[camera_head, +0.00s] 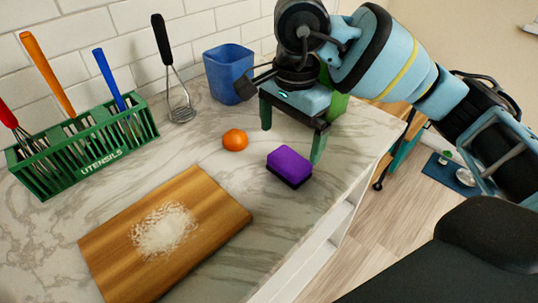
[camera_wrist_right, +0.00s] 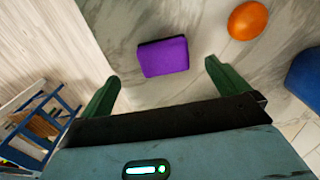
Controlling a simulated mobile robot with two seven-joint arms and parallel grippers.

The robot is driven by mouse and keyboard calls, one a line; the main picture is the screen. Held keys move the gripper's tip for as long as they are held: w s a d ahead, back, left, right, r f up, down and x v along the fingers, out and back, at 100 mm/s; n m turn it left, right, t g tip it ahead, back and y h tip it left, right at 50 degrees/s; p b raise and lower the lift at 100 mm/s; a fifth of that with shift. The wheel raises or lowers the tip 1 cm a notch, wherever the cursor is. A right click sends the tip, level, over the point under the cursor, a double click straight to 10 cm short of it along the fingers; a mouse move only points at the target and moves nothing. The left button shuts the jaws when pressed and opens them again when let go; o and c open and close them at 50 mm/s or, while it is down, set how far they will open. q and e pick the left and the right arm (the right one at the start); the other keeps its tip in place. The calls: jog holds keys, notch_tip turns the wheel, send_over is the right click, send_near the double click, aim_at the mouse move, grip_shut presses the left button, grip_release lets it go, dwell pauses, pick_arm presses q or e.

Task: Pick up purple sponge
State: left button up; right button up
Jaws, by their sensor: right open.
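A purple sponge (camera_head: 289,164) with a dark underside lies on the marble counter near its right edge. My right gripper (camera_head: 292,142) is above the counter just behind the sponge, its green fingers pointing down and spread apart. In the right wrist view the sponge (camera_wrist_right: 163,57) lies beyond the open fingertips (camera_wrist_right: 161,79), roughly centred between them, with nothing held. My left gripper is not in view.
An orange (camera_head: 235,139) lies left of the sponge. A green utensil rack (camera_head: 87,148) is at left. A wooden board (camera_head: 165,237) with white shreds lies in front. The counter's right edge is close to the sponge.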

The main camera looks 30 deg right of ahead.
aim_at(290, 158)
jog(key=shift+w+d+f, duration=0.15)
jog(key=shift+w+f, duration=0.15)
jog(key=shift+f, duration=0.25)
jog(key=shift+w+r, duration=0.1)
jog(key=shift+w, duration=0.05)
jog(key=shift+s+f, duration=0.2)
jog(key=shift+f, duration=0.95)
jog(key=shift+w+d+f, duration=0.1)
jog(key=shift+d+f, duration=0.05)
jog(key=shift+f, duration=1.25)
jog(key=shift+d+f, duration=0.15)
jog(key=shift+f, duration=1.2)
jog(key=c, duration=1)
jog(key=shift+r, duration=0.1)
